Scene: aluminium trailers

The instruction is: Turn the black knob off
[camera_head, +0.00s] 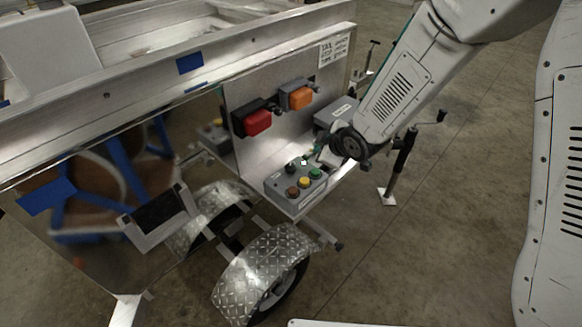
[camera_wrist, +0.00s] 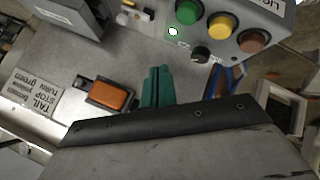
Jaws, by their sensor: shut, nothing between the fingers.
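The grey control box (camera_head: 272,187) sits on the trailer's metal shelf; its top also shows in the wrist view (camera_wrist: 285,22). The black knob (camera_wrist: 201,54) is on the box, beside a small lit white indicator (camera_wrist: 173,31). The knob also shows in the head view (camera_head: 290,168). The knob's exact pointing direction is too small to tell. My gripper's green fingers (camera_wrist: 157,88) are shut and empty, apart from the knob and below-left of it in the wrist view. In the head view my gripper (camera_head: 317,151) is up and right of the knob, partly hidden by my arm.
Green (camera_wrist: 188,11), yellow (camera_wrist: 221,26) and brown-red (camera_wrist: 254,41) buttons sit close beside the knob. A red lamp (camera_head: 257,122) and an orange lamp (camera_head: 300,98) are on the upright panel behind. A second grey box (camera_head: 333,112) stands at the shelf's right end.

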